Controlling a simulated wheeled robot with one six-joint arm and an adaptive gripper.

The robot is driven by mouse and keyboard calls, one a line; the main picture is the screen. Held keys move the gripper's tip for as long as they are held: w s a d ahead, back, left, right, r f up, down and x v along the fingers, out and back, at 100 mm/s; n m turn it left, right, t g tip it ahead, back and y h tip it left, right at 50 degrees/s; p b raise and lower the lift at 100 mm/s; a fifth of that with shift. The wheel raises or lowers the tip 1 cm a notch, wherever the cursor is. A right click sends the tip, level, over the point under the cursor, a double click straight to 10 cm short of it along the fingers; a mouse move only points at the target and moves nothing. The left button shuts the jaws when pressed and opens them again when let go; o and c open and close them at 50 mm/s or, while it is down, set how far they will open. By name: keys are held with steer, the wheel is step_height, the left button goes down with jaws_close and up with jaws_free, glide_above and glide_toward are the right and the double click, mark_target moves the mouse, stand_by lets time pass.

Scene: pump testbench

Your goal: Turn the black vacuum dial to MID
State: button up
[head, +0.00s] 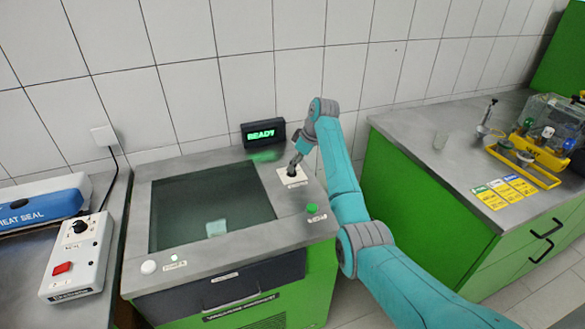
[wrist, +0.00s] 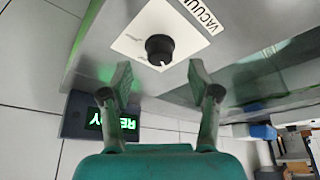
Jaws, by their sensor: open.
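The black vacuum dial (wrist: 160,47) sits on a white plate (wrist: 150,18) labelled VACUUM in the wrist view. A small white pointer mark shows on its edge facing my gripper. The scale lettering is too small to read. In the head view the dial (head: 291,173) is on the right of the bench top, partly hidden by my gripper (head: 295,163). In the wrist view my gripper (wrist: 160,76) is open, its two fingertips apart on either side just short of the dial.
A lit READY display (head: 264,134) stands behind the dial. A green START button (head: 312,208) is in front of it. A dark glass lid (head: 205,205) is to the left. Another black knob (head: 79,227) is on the sealer box (head: 80,258). A yellow rack (head: 525,160) stands far right.

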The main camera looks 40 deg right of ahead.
steer(key=shift+x, duration=1.6)
steer(key=c, duration=1.2)
steer(key=shift+o, duration=0.2)
